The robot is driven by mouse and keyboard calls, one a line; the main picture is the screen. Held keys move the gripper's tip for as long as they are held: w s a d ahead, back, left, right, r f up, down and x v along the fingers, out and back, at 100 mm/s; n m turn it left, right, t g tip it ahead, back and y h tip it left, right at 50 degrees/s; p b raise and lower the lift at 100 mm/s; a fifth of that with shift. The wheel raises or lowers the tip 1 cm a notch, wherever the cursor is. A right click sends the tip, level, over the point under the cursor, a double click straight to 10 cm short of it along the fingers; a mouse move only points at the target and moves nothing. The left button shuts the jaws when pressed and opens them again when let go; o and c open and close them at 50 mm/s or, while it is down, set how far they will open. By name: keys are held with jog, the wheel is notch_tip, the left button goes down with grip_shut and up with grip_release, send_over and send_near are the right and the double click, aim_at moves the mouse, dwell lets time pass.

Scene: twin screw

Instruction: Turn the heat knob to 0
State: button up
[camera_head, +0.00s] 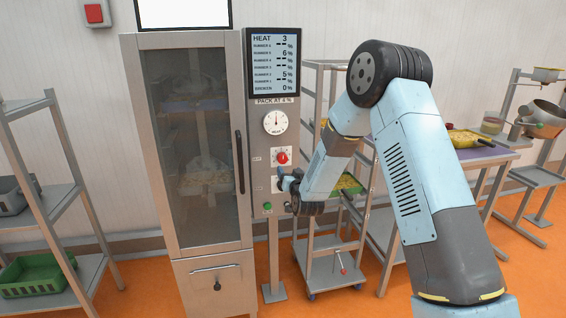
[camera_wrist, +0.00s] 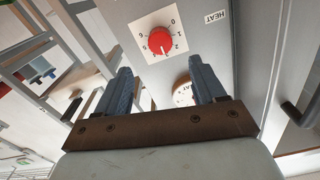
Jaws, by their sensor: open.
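The heat knob (camera_head: 282,157) is a red round knob on a white dial plate, on the grey control panel of a tall cabinet. In the wrist view the knob (camera_wrist: 160,41) sits inside a ring of numbers beside a HEAT label (camera_wrist: 215,17). Its pale pointer mark appears to face the place of 3, between 2 and 4. The display (camera_head: 273,62) above reads HEAT 3. My gripper (camera_head: 281,180) is close to the panel, just below the knob in the head view. In the wrist view its two fingers (camera_wrist: 160,75) are open and empty, apart from the knob.
A round white gauge (camera_head: 275,122) is above the knob; in the wrist view a finger partly covers it. A green button (camera_head: 267,206) is low on the panel. The cabinet's glass door (camera_head: 197,140) is left, with a dark handle (camera_head: 239,162). A wheeled rack (camera_head: 318,250) stands right.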

aim_at(283, 161)
jog(key=x, duration=1)
jog(key=shift+w+a, duration=0.1)
jog(key=shift+w, duration=0.3)
jog(key=c, duration=1.1)
